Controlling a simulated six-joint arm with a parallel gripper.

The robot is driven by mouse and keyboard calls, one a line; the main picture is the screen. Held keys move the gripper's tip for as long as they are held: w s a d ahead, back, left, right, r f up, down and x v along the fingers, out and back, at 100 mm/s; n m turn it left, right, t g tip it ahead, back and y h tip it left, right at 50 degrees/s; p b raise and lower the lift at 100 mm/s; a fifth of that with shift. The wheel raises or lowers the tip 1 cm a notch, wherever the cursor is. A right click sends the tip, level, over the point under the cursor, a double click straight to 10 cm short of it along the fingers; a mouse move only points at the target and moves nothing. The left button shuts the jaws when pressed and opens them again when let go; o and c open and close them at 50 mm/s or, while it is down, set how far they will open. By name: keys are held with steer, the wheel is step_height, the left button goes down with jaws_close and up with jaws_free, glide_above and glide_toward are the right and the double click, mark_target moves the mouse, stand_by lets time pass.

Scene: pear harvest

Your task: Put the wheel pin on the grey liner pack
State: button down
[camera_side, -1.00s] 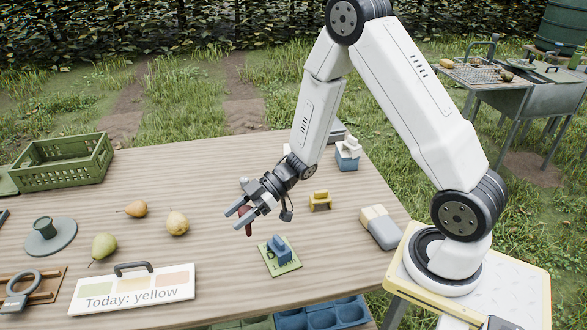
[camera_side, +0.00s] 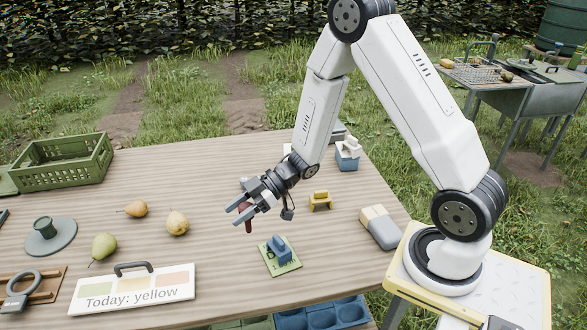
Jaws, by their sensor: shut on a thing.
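My gripper (camera_side: 241,216) is above the middle of the wooden table, its fingers pointing down and left. It is shut on a dark red, slim thing (camera_side: 248,226), which looks like the wheel pin; the fingers hide part of it. A grey pack with a cream end (camera_side: 383,232), which looks like the grey liner pack, lies at the table's right edge, well to the right of my gripper. Its top looks bare.
A blue part on a green plate (camera_side: 281,255) and a small yellow block (camera_side: 320,201) lie between gripper and pack. Pears (camera_side: 177,222), a sign (camera_side: 133,290) and a green crate (camera_side: 62,162) are on the left. A blue-and-white item (camera_side: 347,155) stands behind.

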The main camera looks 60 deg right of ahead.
steer(key=shift+w+d+r+m+t+h, duration=0.1)
steer(key=shift+w+d+m+t+h, duration=0.2)
steer(key=shift+w+t, duration=0.1)
steer(key=w+d+r+m+t+h, duration=0.1)
steer(key=d+m+t+h, duration=0.3)
steer(key=d+m+h, duration=1.8)
steer(key=s+d+m+g, duration=0.3)
steer(key=s+g, duration=0.3)
steer(key=s, duration=0.3)
steer(key=s+d+f+m+g, duration=0.1)
steer(key=s+d+m+g, duration=0.2)
steer(key=s+m+g, duration=0.3)
steer(key=s+d+m+g+h, duration=0.1)
steer(key=s+d+m+g, duration=0.2)
steer(key=s, duration=0.9)
steer(key=m+g, duration=0.1)
steer(key=g, duration=0.2)
steer(key=shift+s+d+f+m, duration=0.15)
steer(key=shift+d+f+m, duration=0.1)
steer(key=shift+f+m, duration=0.15)
steer(key=shift+f, duration=0.1)
steer(key=shift+f, duration=1.85)
